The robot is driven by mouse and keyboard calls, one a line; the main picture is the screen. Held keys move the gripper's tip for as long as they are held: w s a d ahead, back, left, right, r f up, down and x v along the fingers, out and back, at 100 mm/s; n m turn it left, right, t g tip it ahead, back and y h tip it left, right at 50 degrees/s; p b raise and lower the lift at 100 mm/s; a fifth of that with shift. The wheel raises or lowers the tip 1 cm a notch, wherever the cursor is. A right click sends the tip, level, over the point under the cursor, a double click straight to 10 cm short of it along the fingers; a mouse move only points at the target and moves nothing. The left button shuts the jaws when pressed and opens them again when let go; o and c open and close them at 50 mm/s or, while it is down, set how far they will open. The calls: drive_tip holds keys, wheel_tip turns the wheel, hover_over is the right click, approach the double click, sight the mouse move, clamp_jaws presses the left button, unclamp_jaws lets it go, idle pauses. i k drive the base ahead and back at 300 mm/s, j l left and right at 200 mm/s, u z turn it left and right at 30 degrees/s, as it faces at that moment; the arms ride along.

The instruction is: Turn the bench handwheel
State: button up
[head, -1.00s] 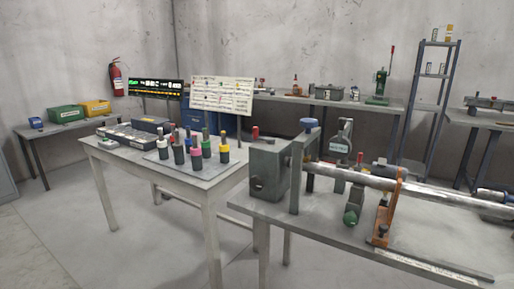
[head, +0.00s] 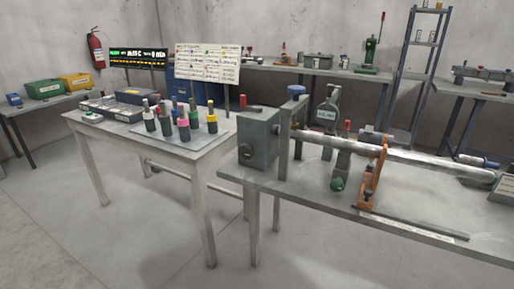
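A long metal shaft (head: 430,162) runs right from the block, past an orange bracket (head: 371,175). A blue round knob (head: 297,90) sits on a grey post beside the block. A green round knob (head: 337,184) is low at the front of the fixture. I cannot tell for certain which round part is the handwheel. My gripper is not in view.
A red fire extinguisher (head: 96,50) hangs on the wall. A blue shelf rack (head: 419,70) stands at the back right. The floor in front is clear.

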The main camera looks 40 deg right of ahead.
sight(245, 152)
drive_tip(key=i+l, duration=0.2)
drive_tip(key=i, duration=0.2)
drive_tip(key=i+l+u, duration=0.1)
drive_tip(key=i, duration=0.3)
drive_tip(key=i+l, duration=0.3)
drive_tip(key=i+u, duration=0.05)
drive_tip(key=i, duration=0.05)
